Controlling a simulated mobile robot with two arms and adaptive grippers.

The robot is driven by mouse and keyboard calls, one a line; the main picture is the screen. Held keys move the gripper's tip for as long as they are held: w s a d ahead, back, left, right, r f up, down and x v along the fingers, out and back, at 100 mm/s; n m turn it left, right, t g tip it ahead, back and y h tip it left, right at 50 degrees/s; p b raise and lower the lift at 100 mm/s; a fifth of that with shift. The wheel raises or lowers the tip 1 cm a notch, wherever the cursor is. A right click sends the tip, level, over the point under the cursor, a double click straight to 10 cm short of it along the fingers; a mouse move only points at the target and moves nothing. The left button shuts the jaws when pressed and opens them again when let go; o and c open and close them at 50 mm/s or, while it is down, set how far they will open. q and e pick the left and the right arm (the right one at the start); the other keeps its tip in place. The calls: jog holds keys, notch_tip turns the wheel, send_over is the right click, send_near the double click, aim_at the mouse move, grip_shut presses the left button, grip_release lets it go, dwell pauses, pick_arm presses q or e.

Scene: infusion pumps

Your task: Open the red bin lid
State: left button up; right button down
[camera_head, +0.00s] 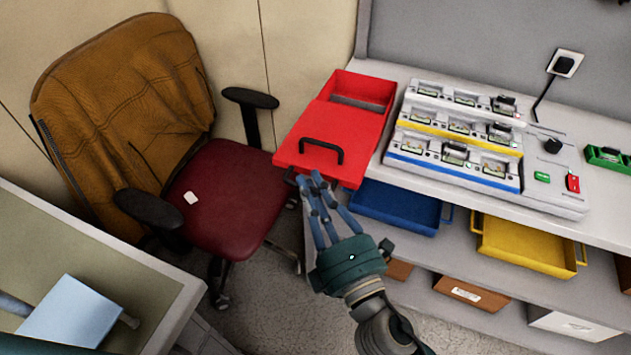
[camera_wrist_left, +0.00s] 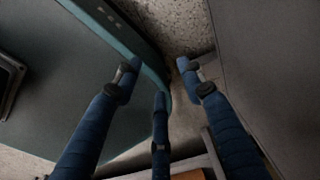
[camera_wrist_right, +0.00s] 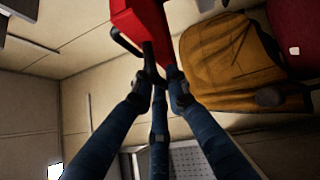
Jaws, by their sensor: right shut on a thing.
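The red bin (camera_head: 362,95) sits at the left end of the white shelf top. Its red lid (camera_head: 330,125) covers the front part, and the back of the bin is open with its grey inside showing. A black handle (camera_head: 322,148) stands on the lid and also shows in the right wrist view (camera_wrist_right: 126,44). My right gripper (camera_head: 312,178) is shut at the lid's front edge, on a dark part there; its exact grip is hard to see. My left gripper (camera_wrist_left: 165,80) shows only in its wrist view, with fingers spread and nothing between them.
A rack with white, yellow and blue rows (camera_head: 455,130) stands right of the bin. A blue tray (camera_head: 395,208) and a yellow tray (camera_head: 525,245) lie on the shelf below. An office chair (camera_head: 235,195) stands to the left. A desk (camera_head: 150,285) fills the lower left.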

jog(key=c, duration=1.7)
grip_release()
jog(key=shift+d, duration=0.1)
jog(key=v, duration=1.2)
